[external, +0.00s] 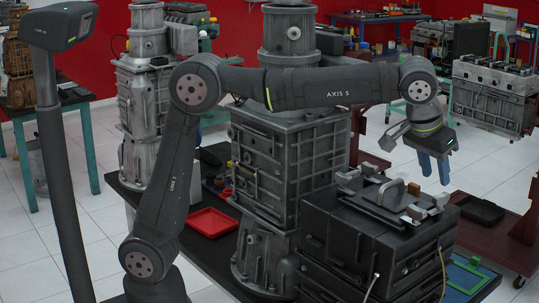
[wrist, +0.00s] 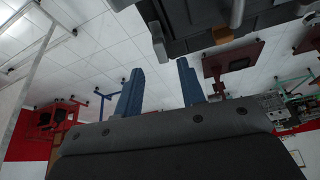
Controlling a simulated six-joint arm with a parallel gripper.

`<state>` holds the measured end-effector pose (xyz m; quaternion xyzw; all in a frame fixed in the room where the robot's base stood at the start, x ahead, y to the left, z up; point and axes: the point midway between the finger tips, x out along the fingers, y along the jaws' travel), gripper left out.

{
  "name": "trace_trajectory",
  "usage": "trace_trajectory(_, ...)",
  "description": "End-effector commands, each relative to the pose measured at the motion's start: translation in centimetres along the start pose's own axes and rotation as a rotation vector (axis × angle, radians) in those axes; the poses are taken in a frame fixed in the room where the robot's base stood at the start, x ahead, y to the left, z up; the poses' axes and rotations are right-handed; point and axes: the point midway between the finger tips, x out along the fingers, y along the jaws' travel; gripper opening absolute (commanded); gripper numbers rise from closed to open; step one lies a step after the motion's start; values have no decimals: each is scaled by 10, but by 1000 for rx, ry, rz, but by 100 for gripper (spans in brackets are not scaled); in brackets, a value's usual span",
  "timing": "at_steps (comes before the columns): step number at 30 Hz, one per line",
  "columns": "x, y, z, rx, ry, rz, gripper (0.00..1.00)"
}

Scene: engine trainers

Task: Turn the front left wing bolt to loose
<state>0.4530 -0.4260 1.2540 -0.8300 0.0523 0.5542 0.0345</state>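My gripper (external: 434,168) has two blue fingers pointing down, apart and with nothing between them. It hangs in the air to the right of and above a dark box-shaped unit (external: 345,240) in the external view. On the unit's top plate are a grey handle (external: 391,193) and several small light-grey clamp or bolt pieces, one at the left (external: 348,180) and one at the front (external: 413,214). I cannot tell which is the front left wing bolt. In the wrist view, my open gripper (wrist: 158,75) shows below the unit's dark edge (wrist: 200,35), touching nothing.
A tall grey engine block (external: 285,165) stands left of the unit. A red tray (external: 210,222) lies on the dark table. A dark red stand (external: 500,225) with a black tray (external: 480,209) is at the right. White floor is open around the gripper.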

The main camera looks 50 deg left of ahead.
Motion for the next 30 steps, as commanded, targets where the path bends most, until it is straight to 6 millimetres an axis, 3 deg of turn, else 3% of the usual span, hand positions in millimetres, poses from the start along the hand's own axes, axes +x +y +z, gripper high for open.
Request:
trace_trajectory(6, -56, 1, 0, 0, 3, 3, 36)
trace_trajectory(13, -98, 1, 0, 1, 1, 2, 36)
trace_trajectory(19, -113, 0, 0, 1, 0, 0, 36)
trace_trajectory(30, -114, 0, 0, 0, 0, 0, 36)
